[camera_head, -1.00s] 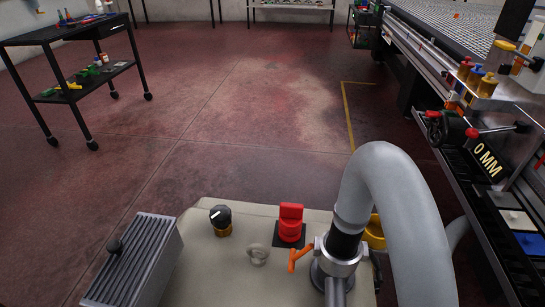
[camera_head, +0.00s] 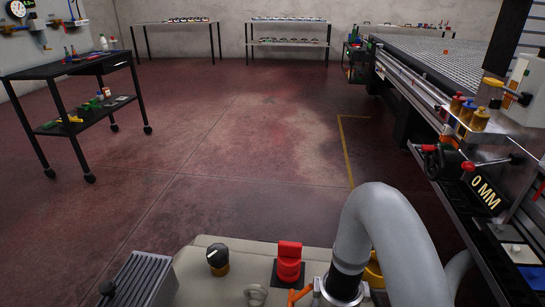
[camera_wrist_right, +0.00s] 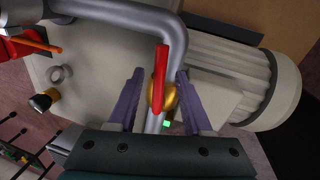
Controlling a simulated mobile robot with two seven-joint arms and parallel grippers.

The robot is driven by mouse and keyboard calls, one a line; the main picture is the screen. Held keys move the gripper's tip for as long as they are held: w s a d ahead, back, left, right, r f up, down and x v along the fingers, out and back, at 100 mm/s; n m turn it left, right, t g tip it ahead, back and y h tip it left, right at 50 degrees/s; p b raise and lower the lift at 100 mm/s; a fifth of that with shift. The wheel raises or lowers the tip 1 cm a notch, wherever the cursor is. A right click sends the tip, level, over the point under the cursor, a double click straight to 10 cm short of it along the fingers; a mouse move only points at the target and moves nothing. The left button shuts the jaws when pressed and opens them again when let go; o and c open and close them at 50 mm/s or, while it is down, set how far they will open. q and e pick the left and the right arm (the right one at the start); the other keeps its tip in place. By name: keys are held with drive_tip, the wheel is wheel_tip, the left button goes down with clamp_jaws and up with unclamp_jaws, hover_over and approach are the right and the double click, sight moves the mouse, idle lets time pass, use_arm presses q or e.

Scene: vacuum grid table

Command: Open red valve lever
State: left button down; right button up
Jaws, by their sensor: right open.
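In the right wrist view a red valve lever (camera_wrist_right: 160,78) stands lengthwise over a round brass valve body (camera_wrist_right: 169,97) on a grey metal pipe (camera_wrist_right: 178,40). My right gripper (camera_wrist_right: 160,73) is open. Its two purple-grey fingers lie one on each side of the lever, with gaps visible; I cannot tell how far the tips are from it in depth. In the head view a brass part (camera_head: 374,272) shows partly behind the thick grey hose; the red lever is hidden there. My left gripper is in neither view.
A beige machine top carries a black knob (camera_head: 218,257), a red switch (camera_head: 289,262) and an orange lever (camera_head: 299,296). A thick grey hose (camera_head: 385,225) arches over it. The grid table (camera_head: 430,58) stands right, a black cart (camera_head: 75,105) left. The floor between is clear.

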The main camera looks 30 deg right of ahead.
wheel_tip(320, 180, up, 10)
drive_tip(key=s+p, duration=0.1)
drive_tip(key=p, duration=0.3)
drive_tip(key=shift+s+a, duration=0.35)
drive_tip(key=shift+a, duration=0.1)
drive_tip(key=shift+f, duration=0.15)
